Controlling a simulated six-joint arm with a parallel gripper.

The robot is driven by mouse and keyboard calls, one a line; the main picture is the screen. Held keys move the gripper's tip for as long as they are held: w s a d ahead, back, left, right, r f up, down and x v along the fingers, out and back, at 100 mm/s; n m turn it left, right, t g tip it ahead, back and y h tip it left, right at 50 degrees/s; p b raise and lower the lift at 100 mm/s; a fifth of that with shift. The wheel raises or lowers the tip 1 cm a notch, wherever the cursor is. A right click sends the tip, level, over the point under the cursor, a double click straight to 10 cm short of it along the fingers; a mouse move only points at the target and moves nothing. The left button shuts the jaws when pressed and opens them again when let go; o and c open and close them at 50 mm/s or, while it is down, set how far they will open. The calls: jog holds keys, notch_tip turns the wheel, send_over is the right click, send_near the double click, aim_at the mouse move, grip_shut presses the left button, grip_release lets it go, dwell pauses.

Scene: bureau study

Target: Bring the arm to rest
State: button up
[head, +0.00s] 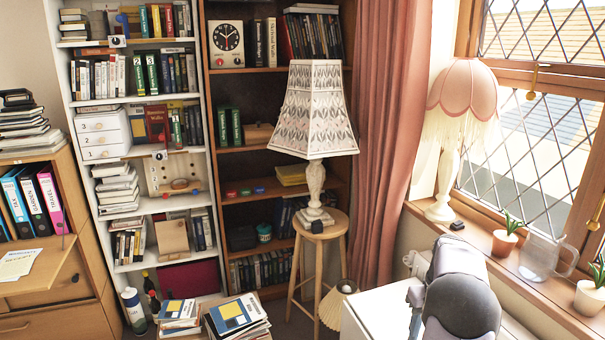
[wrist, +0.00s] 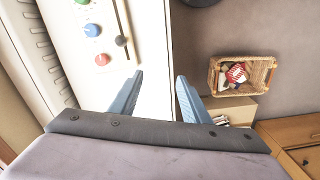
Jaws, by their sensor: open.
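My gripper (wrist: 160,92) shows in the wrist view as two blue fingers standing apart, with nothing between them. Its dark mounting plate and grey body fill the bottom of that view. The fingers point toward a white panel and a grey surface behind it; I cannot tell how far off these are. In the head view, a grey and black rounded part of my arm is at the lower right, near the window sill. The fingers cannot be made out in the head view.
The white panel (wrist: 112,60) carries coloured knobs. A wicker basket (wrist: 219,88) holds a red and white ball (wrist: 237,73). In the head view, a lamp (head: 313,100) stands on a stool (head: 327,226). Plants and a glass jug (head: 540,258) line the sill (head: 475,232).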

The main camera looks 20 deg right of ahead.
jog(key=s+a+r+n+p, duration=0.1)
jog(key=s+a+r+p, duration=0.15)
jog(key=a, duration=1.15)
jog(key=s+a+r+n+p, duration=0.1)
jog(key=s+a+r, duration=0.15)
jog(key=a, duration=1.05)
jog(key=s+a+f, duration=0.1)
jog(key=s+a, duration=0.7)
jog(key=s, duration=0.1)
notch_tip(320, 180, down, 49)
jog(key=b, duration=4.8)
jog(key=shift+f+n, duration=0.15)
jog(key=shift+n, duration=0.25)
jog(key=shift+d, duration=0.1)
